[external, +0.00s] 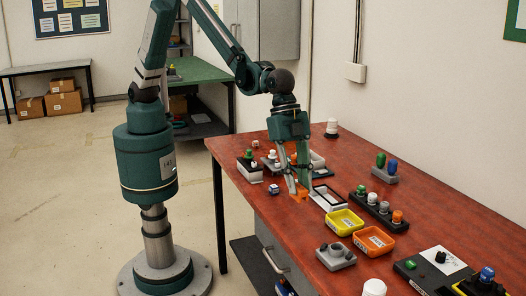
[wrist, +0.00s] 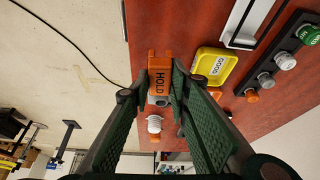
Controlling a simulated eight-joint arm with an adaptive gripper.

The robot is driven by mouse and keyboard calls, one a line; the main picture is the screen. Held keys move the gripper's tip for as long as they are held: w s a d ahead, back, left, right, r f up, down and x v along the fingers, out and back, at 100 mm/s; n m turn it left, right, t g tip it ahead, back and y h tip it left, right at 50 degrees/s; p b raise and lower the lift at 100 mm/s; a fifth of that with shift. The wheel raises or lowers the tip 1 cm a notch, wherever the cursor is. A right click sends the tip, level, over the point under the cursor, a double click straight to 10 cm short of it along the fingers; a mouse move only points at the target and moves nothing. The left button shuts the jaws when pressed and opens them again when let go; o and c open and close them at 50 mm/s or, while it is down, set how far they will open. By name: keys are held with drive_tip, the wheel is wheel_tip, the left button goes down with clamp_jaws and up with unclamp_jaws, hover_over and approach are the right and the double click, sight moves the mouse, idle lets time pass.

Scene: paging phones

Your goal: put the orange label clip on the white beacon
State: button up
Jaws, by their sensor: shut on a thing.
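The orange label clip (external: 298,197), marked HOLD, is between the fingertips of my gripper (external: 300,190). The wrist view shows the clip (wrist: 160,68) between the two green fingers of my gripper (wrist: 160,88). My gripper is shut on it, low over the red table; I cannot tell whether the clip touches the table. A white domed beacon (external: 374,288) stands at the near edge of the external view, partly cut off. A white domed piece (wrist: 154,124) shows beyond the fingertips in the wrist view. Another white beacon (external: 332,126) on a dark base stands at the table's far end.
A white-edged frame (external: 328,198), a yellow tray (external: 344,222) and an orange tray (external: 374,243) lie right of my gripper. A black strip with several coloured knobs (external: 379,207) lies behind the trays.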

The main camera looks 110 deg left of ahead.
drive_tip(key=shift+a, duration=0.1)
drive_tip(key=w+a+r+n+y+p, duration=0.2)
drive_tip(key=w+a+n, duration=0.15)
drive_tip(key=a, duration=1.85)
drive_tip(key=w+a+r+n+y+p, duration=0.1)
drive_tip(key=w+a+r+n+p, duration=0.3)
drive_tip(key=a, duration=1.8)
drive_tip(key=s+a+r+n+y, duration=0.1)
drive_tip(key=s+a+n, duration=0.2)
drive_tip(key=a, duration=1)
drive_tip(key=s+a+r+n+y+p, duration=0.1)
drive_tip(key=s+a+n, duration=0.2)
drive_tip(key=s+a, duration=0.4)
drive_tip(key=s+a+r+n+y+p, duration=0.1)
drive_tip(key=s+a+n, duration=0.2)
drive_tip(key=a, duration=1.7)
drive_tip(key=s, duration=0.2)
drive_tip(key=shift+s+r+n, duration=0.25)
drive_tip(key=shift+s+n, duration=0.1)
drive_tip(key=shift+f, duration=3.1)
